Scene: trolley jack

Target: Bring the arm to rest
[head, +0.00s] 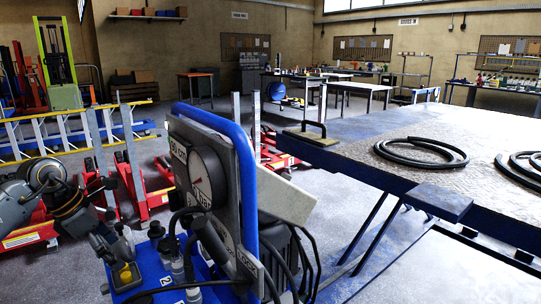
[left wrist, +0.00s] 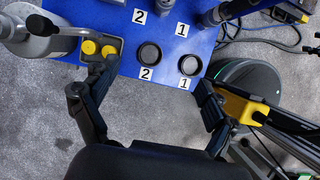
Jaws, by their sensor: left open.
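My left gripper (head: 112,243) comes in from the left in the head view, beside the blue panel (head: 150,268) of a machine. In the left wrist view the gripper (left wrist: 152,92) is open, its two black fingers wide apart with nothing between them. The left finger lies close to a grey box with two yellow buttons (left wrist: 89,47); I cannot tell whether it touches. The blue panel (left wrist: 92,12) also carries black round sockets (left wrist: 149,54) labelled 1 and 2. My right gripper is in neither view.
A dial gauge (head: 206,178) and blue tube frame (head: 243,170) stand right of the gripper, with black hoses around. A workbench (head: 345,135) with coiled hoses (head: 421,152) is at right. Red jacks (head: 150,190) stand on the floor at left.

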